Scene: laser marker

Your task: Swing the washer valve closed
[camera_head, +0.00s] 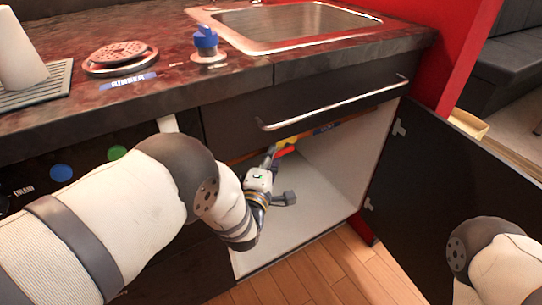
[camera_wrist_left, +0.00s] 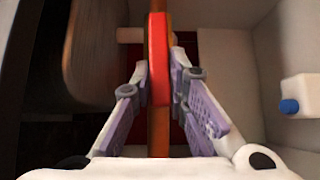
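The washer valve's red lever (camera_wrist_left: 160,60) runs upright through the middle of the left wrist view, with an orange-brown pipe-like part (camera_wrist_left: 159,134) behind and below it. In the head view a small red and yellow part (camera_head: 287,147) shows under the counter. My left gripper (camera_wrist_left: 161,68) reaches into the open cabinet. Its two fingers lean inward, one on each side of the lever, and appear to press on it near their tips. In the head view the arm and wrist hide most of the valve. My right gripper is out of view.
The cabinet door (camera_head: 425,190) stands open at the right. The cabinet floor (camera_head: 310,208) is largely clear. The drawer handle (camera_head: 335,106) and counter edge lie above my left arm. A white container with a blue cap (camera_wrist_left: 302,95) stands at the right in the wrist view.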

